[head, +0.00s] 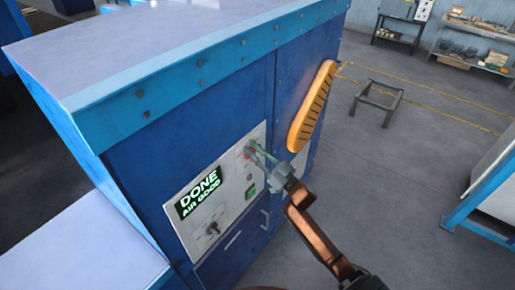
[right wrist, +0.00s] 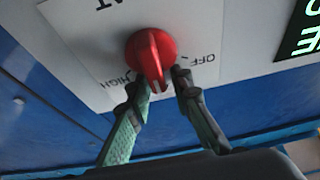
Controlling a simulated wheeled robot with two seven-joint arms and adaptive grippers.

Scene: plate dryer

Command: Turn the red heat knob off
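The red heat knob (right wrist: 148,52) sits on the white control panel (head: 222,208) of the blue dryer. In the right wrist view its raised ridge points down the picture, between the printed words HIGH on the left and OFF on the right. In the head view the knob (head: 246,155) is small and partly covered by the fingers. My right gripper (right wrist: 160,82) is open, with one fingertip on each side of the ridge's lower end. Whether either fingertip touches it I cannot tell. It also shows in the head view (head: 251,149). My left gripper is not in view.
The panel has a lit display (head: 199,193) reading DONE, AIR GOOD, a black dial (head: 213,228) and a green button (head: 251,193). An orange slotted handle (head: 312,106) juts from the dryer above my right gripper. Open floor lies to the right, with a small stand (head: 378,98).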

